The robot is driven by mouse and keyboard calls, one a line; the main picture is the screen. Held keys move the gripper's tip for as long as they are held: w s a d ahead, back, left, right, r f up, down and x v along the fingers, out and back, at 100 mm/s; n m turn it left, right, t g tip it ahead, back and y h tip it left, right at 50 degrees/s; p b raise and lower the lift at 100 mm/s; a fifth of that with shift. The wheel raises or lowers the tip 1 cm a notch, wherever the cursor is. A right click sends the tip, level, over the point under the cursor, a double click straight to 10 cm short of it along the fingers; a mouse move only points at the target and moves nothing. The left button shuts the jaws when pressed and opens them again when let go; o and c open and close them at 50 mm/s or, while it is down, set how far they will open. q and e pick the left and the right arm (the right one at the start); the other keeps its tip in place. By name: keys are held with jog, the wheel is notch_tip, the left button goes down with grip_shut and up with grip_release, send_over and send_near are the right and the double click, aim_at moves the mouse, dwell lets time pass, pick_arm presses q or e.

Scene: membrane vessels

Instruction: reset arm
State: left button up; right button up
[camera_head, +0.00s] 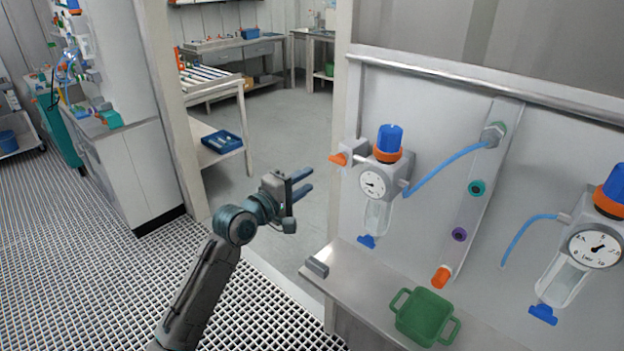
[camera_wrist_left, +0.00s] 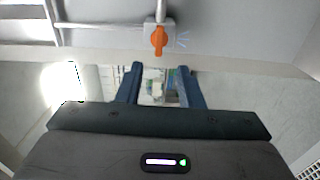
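My left gripper (camera_head: 303,184) is raised in the middle of the head view, left of the wall panel and in front of the open doorway. Its two blue fingers are apart with nothing between them. In the left wrist view the fingers (camera_wrist_left: 160,85) also stand apart and empty. An orange valve handle (camera_wrist_left: 160,40) shows beyond the fingertips there. In the head view an orange handle (camera_head: 338,159) sits on the panel to the right of the gripper, apart from it. My right gripper is in neither view.
A steel ledge (camera_head: 350,292) below the panel holds a green two-handled bin (camera_head: 423,317) and a small grey block (camera_head: 317,267). Two gauge units, the nearer-left one with a blue knob (camera_head: 390,139), stick out from the panel (camera_head: 440,100). The grated floor at left is clear.

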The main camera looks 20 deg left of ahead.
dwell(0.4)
pick_arm(q)
jog(key=s+a+f+m+g+y, duration=0.1)
jog(key=s+a+f+g+y, duration=0.15)
jog(key=f, duration=1.55)
jog(key=s+a+f+m+g+y, duration=0.1)
jog(key=a+f+g+y, duration=0.25)
jog(key=f, duration=1.35)
jog(key=s+a+f+m+g, duration=0.1)
jog(key=s+f+m+g, duration=0.1)
jog(key=s+f, duration=0.7)
jog(key=s+a+f+m+g, duration=0.15)
jog(key=s+f, duration=0.35)
jog(key=f, duration=0.7)
jog(key=s+d+f+m+g, duration=0.1)
jog(key=s+f, duration=0.5)
jog(key=s, duration=0.7)
jog(key=s+d+f+m+g, duration=0.2)
jog(key=s+f, duration=0.5)
jog(key=s, duration=0.7)
jog(key=s+d+f+m+g+y, duration=0.1)
jog(key=s+f+m+g, duration=0.2)
jog(key=s, duration=1)
notch_tip(320, 180, down, 4)
jog(key=m, duration=0.2)
jog(key=shift+s+d+r+m, duration=0.15)
jog(key=shift+s+d+m, duration=0.05)
jog(key=shift+d+m, duration=0.15)
